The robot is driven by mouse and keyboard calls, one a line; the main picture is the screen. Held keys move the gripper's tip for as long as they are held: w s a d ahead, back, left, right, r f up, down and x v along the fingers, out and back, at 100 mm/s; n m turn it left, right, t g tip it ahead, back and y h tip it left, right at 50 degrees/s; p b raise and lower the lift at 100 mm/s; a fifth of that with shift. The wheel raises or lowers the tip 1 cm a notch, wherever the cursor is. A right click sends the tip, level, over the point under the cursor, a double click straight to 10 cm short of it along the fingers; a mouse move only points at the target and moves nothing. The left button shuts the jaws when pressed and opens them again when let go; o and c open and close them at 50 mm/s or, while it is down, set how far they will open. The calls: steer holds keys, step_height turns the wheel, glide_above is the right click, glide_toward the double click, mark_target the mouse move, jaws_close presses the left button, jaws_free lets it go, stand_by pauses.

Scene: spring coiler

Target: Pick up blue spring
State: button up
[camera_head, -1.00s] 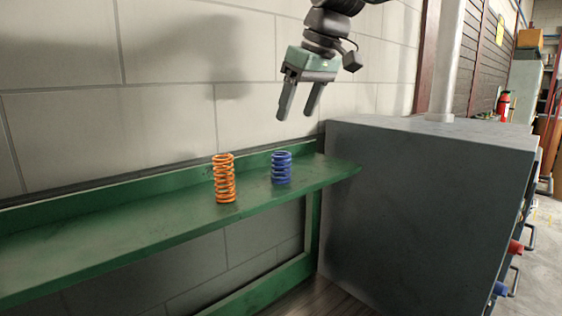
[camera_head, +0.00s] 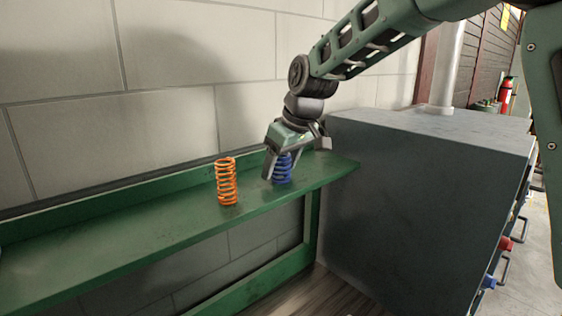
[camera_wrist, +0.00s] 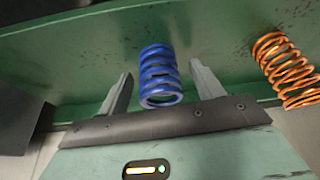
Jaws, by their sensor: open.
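The blue spring (camera_head: 283,170) stands upright on the green shelf (camera_head: 130,245), partly hidden behind my gripper in the head view. In the wrist view the blue spring (camera_wrist: 160,75) shows between the two open fingers, with a visible gap on each side. My gripper (camera_head: 282,178) is open and low over the shelf at the spring. It also shows in the wrist view (camera_wrist: 160,85). I cannot tell how far down the fingers reach along the spring.
An orange spring (camera_head: 227,182) stands to the left of the blue one; it shows at the right in the wrist view (camera_wrist: 288,68). A wall (camera_head: 60,90) runs behind the shelf. A large grey cabinet (camera_head: 420,200) stands at the shelf's right end. The left of the shelf is clear.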

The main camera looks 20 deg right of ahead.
steer(key=c, duration=1.2)
